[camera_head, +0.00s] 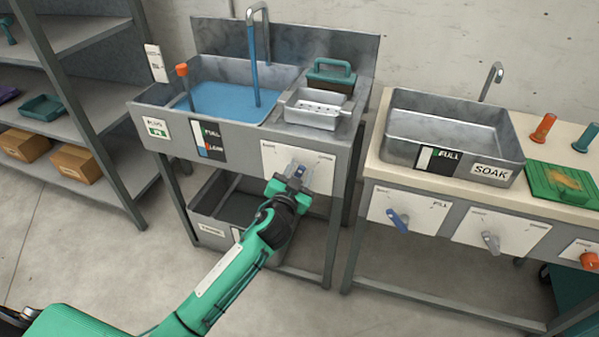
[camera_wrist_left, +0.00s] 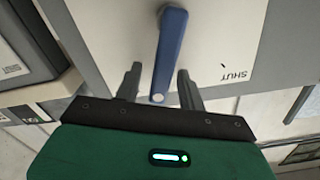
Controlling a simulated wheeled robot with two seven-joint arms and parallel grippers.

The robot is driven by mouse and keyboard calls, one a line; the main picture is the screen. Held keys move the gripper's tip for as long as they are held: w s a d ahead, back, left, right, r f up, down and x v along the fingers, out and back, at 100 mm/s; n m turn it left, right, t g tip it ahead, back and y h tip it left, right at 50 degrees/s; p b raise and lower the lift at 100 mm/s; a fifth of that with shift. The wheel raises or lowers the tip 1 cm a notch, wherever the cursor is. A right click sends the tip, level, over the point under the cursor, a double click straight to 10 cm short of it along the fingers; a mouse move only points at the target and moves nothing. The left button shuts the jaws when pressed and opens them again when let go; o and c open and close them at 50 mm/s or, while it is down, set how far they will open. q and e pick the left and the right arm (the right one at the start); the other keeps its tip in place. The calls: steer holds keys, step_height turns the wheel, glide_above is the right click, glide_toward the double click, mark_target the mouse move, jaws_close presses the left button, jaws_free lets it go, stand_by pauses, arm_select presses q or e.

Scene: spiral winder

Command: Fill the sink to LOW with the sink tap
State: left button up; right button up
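The left sink (camera_head: 139,99) is a metal basin with blue water (camera_head: 212,101) in it. A blue stream (camera_head: 255,75) falls from its tall tap (camera_head: 262,8). A gauge (camera_head: 208,140) on its front has FULL and LOW marks, with blue low on its strip. My left gripper (camera_head: 292,178) is at the white panel (camera_head: 318,165) under the sink's right side. In the left wrist view, a blue lever (camera_wrist_left: 169,50) stands between its two spread fingers (camera_wrist_left: 160,75), with a gap on each side. SHUT is printed to the right. My right gripper is out of view.
A rod with an orange knob (camera_head: 182,70) stands in the sink. Shelves (camera_head: 85,106) are left.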

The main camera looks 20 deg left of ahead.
arm_select(q)
jaws_close()
